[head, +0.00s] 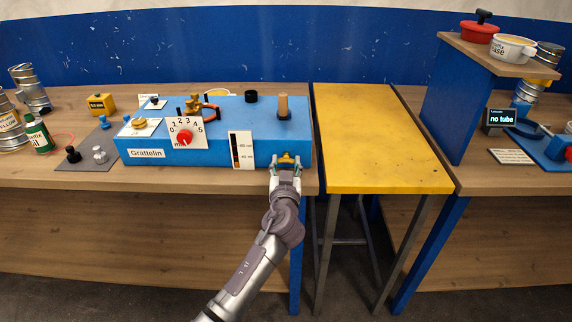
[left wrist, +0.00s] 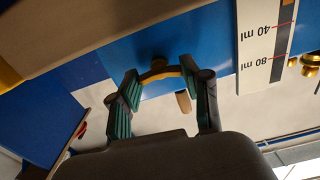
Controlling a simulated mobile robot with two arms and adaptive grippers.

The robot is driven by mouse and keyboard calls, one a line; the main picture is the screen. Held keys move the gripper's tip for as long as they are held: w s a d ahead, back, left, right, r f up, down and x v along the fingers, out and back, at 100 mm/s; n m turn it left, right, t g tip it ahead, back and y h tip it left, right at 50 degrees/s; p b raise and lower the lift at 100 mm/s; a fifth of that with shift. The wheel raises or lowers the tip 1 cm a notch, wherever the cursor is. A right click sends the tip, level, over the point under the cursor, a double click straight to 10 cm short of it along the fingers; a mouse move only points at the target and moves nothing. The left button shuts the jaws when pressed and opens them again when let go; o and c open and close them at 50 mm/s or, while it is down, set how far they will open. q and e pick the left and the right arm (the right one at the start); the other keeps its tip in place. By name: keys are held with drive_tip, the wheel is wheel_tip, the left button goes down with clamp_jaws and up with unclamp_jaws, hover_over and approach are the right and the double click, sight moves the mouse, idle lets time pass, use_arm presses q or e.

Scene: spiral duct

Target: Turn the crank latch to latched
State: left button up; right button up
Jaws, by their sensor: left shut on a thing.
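The crank latch (head: 288,160) is a small brass-coloured piece on the front face of the blue Grättelin box (head: 215,160), near its right end. In the left wrist view it shows as a curved brass bar (left wrist: 160,73) with a dark round knob behind it. A short tan peg (left wrist: 183,101) shows just beside the bar. My left gripper (head: 287,165) reaches the latch from the front and is shut on it. In the left wrist view the green-padded fingers (left wrist: 161,80) stand at both ends of the bar. My right gripper is not in view.
A red dial (head: 185,137), a ml scale (head: 241,150) and an upright wooden handle (head: 283,107) are on the box. A yellow table (head: 380,130) stands to the right. Tins and a green bottle (head: 38,135) stand at the left.

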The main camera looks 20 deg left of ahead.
use_arm(q)
drive_tip(key=m, duration=0.3)
drive_tip(key=shift+m, duration=0.4)
drive_tip(key=m, duration=0.3)
drive_tip(key=shift+m, duration=0.3)
drive_tip(key=m+p, duration=0.1)
drive_tip(key=m, duration=0.3)
drive_tip(key=shift+m, duration=0.3)
drive_tip(key=m+p, duration=0.1)
drive_tip(key=m, duration=0.3)
drive_tip(key=shift+f+m, duration=0.1)
drive_tip(key=shift+m, duration=0.2)
drive_tip(key=o, duration=1.2)
drive_tip(key=shift+d, duration=0.1)
drive_tip(key=shift+c, duration=0.2)
drive_tip(key=shift+f, duration=0.1)
